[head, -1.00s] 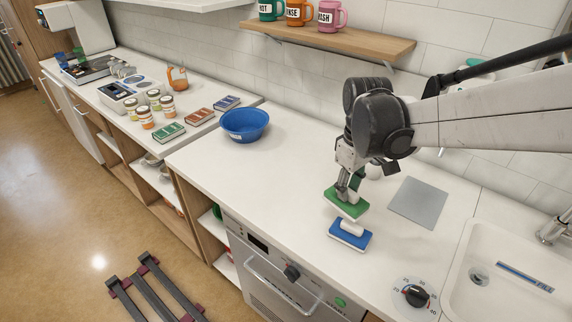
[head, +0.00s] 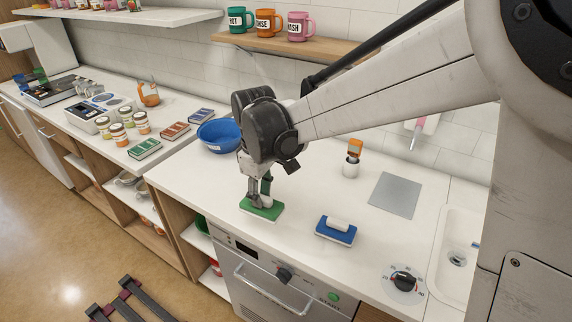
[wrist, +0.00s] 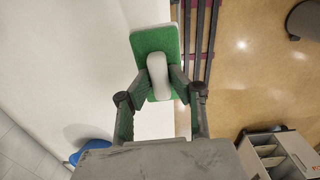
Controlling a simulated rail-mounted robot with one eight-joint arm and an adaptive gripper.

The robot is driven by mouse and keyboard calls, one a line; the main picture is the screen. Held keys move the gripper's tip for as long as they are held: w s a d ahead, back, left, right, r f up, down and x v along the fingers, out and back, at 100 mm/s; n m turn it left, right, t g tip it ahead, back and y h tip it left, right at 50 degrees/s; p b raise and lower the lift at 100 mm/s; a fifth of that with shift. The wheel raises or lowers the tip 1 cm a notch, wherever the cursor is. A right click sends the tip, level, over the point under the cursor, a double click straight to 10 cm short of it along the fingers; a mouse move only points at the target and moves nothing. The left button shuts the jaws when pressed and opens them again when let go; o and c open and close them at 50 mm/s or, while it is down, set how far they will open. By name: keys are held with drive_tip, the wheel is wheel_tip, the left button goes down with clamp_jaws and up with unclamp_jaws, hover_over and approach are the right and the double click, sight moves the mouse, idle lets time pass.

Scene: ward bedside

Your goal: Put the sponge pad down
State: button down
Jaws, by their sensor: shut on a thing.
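A green sponge pad (head: 258,211) with a white underside and a white handle is in my gripper (head: 262,198). In the wrist view the fingers of my gripper (wrist: 161,88) close on both sides of the white handle (wrist: 158,72) on top of the green pad (wrist: 148,41). The pad is level, at or just above the white counter near its front edge; I cannot tell whether it touches. A blue sponge pad (head: 335,233) with a white handle lies on the counter to its right, apart from it.
The blue bowl (head: 220,136) stands behind and left of my gripper. A grey mat (head: 395,196), a dial timer (head: 404,281) and a white holder with an orange-topped item (head: 351,167) are to the right. The counter (head: 300,205) between the two pads is clear.

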drive_tip(key=w+d+f, duration=0.3)
drive_tip(key=w+d+f+p, duration=0.1)
drive_tip(key=w+d+f, duration=0.2)
drive_tip(key=w+d, duration=0.1)
drive_tip(key=shift+w, duration=0.1)
drive_tip(key=shift+f, duration=1.85)
drive_tip(key=c, duration=1.6)
unclamp_jaws()
